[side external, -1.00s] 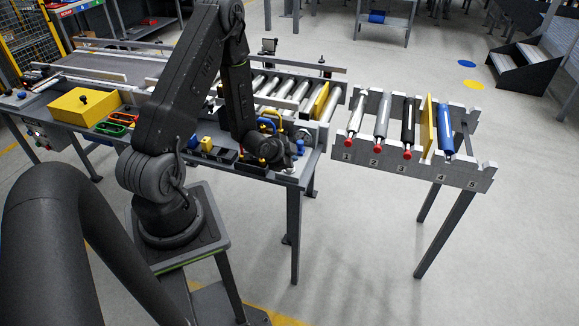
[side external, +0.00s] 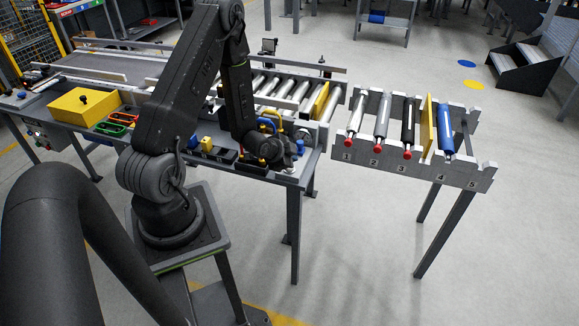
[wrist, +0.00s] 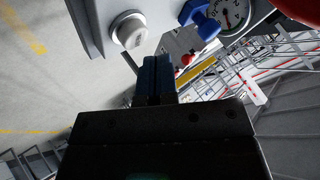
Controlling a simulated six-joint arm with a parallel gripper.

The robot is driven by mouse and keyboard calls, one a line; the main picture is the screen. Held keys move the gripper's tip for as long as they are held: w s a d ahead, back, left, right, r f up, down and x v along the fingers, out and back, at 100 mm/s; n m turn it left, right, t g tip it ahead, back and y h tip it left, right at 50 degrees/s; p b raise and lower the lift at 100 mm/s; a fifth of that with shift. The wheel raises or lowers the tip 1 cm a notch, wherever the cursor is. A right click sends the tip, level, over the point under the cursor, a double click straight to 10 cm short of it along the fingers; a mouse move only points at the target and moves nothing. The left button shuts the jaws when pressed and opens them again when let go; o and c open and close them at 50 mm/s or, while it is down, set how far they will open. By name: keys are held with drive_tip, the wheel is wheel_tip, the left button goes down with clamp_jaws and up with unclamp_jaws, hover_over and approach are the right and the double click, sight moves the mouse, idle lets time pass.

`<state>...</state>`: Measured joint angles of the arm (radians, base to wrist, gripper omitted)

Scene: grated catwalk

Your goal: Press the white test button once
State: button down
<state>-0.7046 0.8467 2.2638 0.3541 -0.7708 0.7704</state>
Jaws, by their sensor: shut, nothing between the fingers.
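The white test button (wrist: 129,30) shows in the wrist view as a pale round cap in a metallic ring, set on a light grey panel. My gripper (wrist: 156,62) is shut and empty, its dark blue fingertips close together. In the wrist view the fingertips lie below and to the right of the button and do not cover it. I cannot tell how far off the panel they are. In the side external view my arm reaches to the front right end of the bench, and the button is hidden there.
A blue valve handle (wrist: 200,18), a dial gauge (wrist: 232,13) and a red rounded part (wrist: 300,8) sit right of the button. A numbered roller rack (side external: 420,168) stands right of the conveyor bench. A yellow box (side external: 84,103) is on the bench's left.

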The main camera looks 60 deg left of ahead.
drive_tip(key=shift+f, duration=0.1)
idle(0.3)
drive_tip(key=shift+f, duration=0.35)
drive_tip(key=shift+f, duration=0.85)
idle(1.0)
drive_tip(key=shift+r, duration=1.25)
drive_tip(key=shift+r, duration=2.55)
